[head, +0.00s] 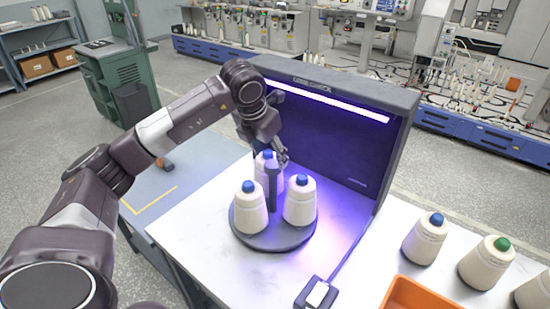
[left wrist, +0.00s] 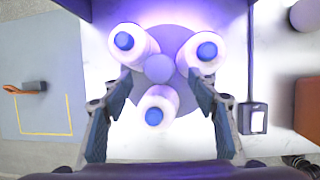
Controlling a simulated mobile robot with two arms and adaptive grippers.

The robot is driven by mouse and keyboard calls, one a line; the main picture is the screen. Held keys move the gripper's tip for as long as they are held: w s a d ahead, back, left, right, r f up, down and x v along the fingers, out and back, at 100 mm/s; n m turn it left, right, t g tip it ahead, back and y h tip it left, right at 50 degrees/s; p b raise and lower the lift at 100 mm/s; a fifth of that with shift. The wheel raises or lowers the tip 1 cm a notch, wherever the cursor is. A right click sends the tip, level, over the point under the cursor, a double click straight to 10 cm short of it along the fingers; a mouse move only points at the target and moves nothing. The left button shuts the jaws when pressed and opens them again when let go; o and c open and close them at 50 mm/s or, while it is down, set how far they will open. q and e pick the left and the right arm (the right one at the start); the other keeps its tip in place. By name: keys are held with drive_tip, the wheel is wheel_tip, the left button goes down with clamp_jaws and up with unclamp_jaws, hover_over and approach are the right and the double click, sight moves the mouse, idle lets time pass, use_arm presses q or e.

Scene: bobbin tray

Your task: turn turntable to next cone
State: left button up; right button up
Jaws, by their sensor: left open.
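A round dark turntable (head: 290,238) stands on the white table in front of the lit inspection box. It carries three white cones with blue tips: a left one (head: 250,212), a right one (head: 299,207) and a rear one (head: 263,182), partly hidden by the central post (head: 272,190). My left gripper (head: 282,155) is over the back of the turntable. In the left wrist view my left gripper (left wrist: 160,76) is open, its fingers spread on either side of the post (left wrist: 159,68). The lower cone (left wrist: 156,108) shows between the fingers. I see no grip on any cone. My right gripper is out of view.
The inspection box (head: 335,140) rises close behind the turntable. A small switch box (head: 317,293) and its cable lie at the front. An orange bin (head: 420,294) and several other cones, one green-tipped (head: 487,262), stand to the right. A blue-grey mat (head: 195,160) lies left.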

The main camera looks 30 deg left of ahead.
sight(273, 164)
use_arm(q)
drive_tip(key=shift+p+x, duration=0.65)
drive_tip(key=shift+x, duration=1.75)
drive_tip(key=shift+c, duration=0.3)
drive_tip(key=shift+a, duration=0.1)
clamp_jaws()
